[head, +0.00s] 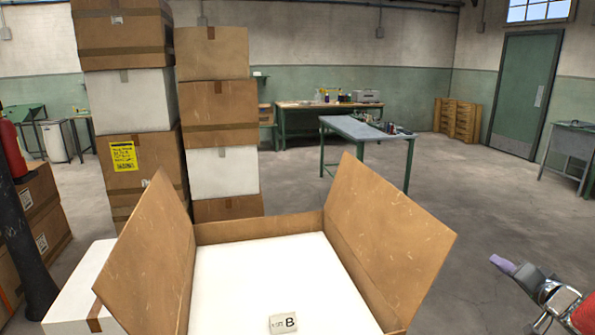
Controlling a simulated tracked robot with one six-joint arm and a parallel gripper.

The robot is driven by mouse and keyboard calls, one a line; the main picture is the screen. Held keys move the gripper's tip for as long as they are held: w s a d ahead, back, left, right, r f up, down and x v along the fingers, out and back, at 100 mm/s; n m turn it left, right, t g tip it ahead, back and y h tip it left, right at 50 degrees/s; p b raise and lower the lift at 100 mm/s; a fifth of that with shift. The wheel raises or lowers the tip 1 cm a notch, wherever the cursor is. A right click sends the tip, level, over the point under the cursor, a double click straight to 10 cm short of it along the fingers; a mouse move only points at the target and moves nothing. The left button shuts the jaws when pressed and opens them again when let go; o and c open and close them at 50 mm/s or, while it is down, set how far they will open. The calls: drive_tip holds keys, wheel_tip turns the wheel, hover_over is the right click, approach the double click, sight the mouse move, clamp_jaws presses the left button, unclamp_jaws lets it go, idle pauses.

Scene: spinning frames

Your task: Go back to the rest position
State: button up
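What appears to be my gripper (527,278) is at the lower right edge of the head view, with metal parts, a red section behind it and a pale purple piece at its tip. I cannot tell whether the purple piece is a finger or something held, nor whether the gripper is open or shut. It is out to the right of an open cardboard box (262,224), apart from it, over bare floor. The box has its side flaps spread and a white inside, with a small tag marked B (283,322) at the bottom of the view.
Tall stacks of brown and white cartons (221,125) stand behind the box on the left. A dark post (24,240) and a white carton (85,290) are at the left. A grey-topped table (365,129) stands farther back. The floor (480,215) to the right is clear.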

drive_tip(key=s+a+f+n+g+h, duration=0.1)
drive_tip(key=s+a+f+g+h, duration=0.2)
drive_tip(key=s, duration=0.4)
drive_tip(key=s+a+n+g+h, duration=0.1)
drive_tip(key=s+a+g+h, duration=0.15)
drive_tip(key=s+g, duration=0.4)
drive_tip(key=s+a+r+n+y, duration=0.1)
drive_tip(key=s+a, duration=0.4)
drive_tip(key=a, duration=0.5)
drive_tip(key=s+a+r+n+y, duration=0.1)
drive_tip(key=s+a+n+y, duration=0.2)
drive_tip(key=a, duration=0.8)
drive_tip(key=s+a+r+n+y, duration=0.2)
drive_tip(key=s+a, duration=0.5)
drive_tip(key=a, duration=0.4)
drive_tip(key=shift+s+n, duration=0.25)
drive_tip(key=shift+n, duration=0.25)
drive_tip(key=shift+s+d, duration=0.1)
